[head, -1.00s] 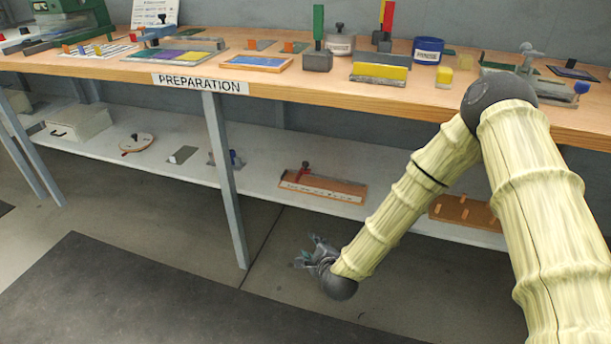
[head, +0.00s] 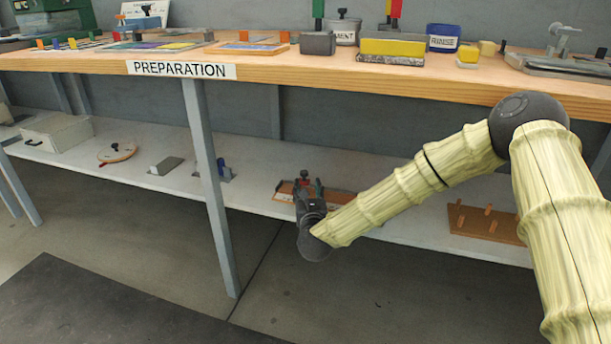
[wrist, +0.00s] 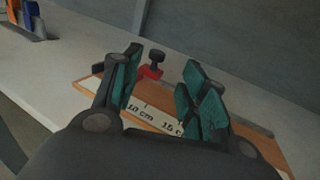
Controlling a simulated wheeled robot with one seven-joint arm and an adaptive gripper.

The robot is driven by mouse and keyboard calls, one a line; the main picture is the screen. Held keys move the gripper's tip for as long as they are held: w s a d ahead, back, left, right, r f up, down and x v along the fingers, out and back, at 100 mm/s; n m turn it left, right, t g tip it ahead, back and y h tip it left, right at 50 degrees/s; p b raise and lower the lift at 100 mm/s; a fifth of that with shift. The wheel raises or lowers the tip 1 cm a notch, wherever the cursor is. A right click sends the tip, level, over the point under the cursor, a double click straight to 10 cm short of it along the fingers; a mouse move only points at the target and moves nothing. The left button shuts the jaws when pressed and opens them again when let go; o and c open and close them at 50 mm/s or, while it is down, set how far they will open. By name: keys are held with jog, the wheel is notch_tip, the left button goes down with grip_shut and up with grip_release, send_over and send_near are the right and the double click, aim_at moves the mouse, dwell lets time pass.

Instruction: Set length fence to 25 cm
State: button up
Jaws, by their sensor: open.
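The length fence is a wooden board (wrist: 92,88) with a white scale strip (wrist: 157,120) on the lower shelf. "10 cm" and part of "15 cm" are readable; the rest is hidden by my gripper. A red slider (wrist: 150,72) with a black knob (wrist: 157,57) stands at the board's far side, seen between my fingers. I cannot tell its exact reading. In the head view the fence (head: 283,192) is partly behind my gripper (head: 308,190). My gripper (wrist: 162,78) is open and empty, its fingers pointing toward the slider without visible contact.
The lower shelf (head: 255,190) also holds a grey metal piece (head: 166,166), a small blue-knobbed fixture (head: 222,172), a round dial (head: 118,152) and a pegged wooden board (head: 487,222). The wooden tabletop (head: 300,65) overhangs the shelf. A grey table leg (head: 212,190) stands left of the fence.

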aim_at(304, 174)
jog(key=w+b, duration=0.1)
jog(key=w, duration=0.1)
jog(key=w+b, duration=0.1)
jog(key=w, duration=0.2)
jog(key=w+a+b, duration=0.1)
jog(key=w, duration=0.2)
jog(key=shift+w, duration=0.25)
jog(key=shift+w+b, duration=0.45)
jog(key=shift+w, duration=0.45)
grip_shut()
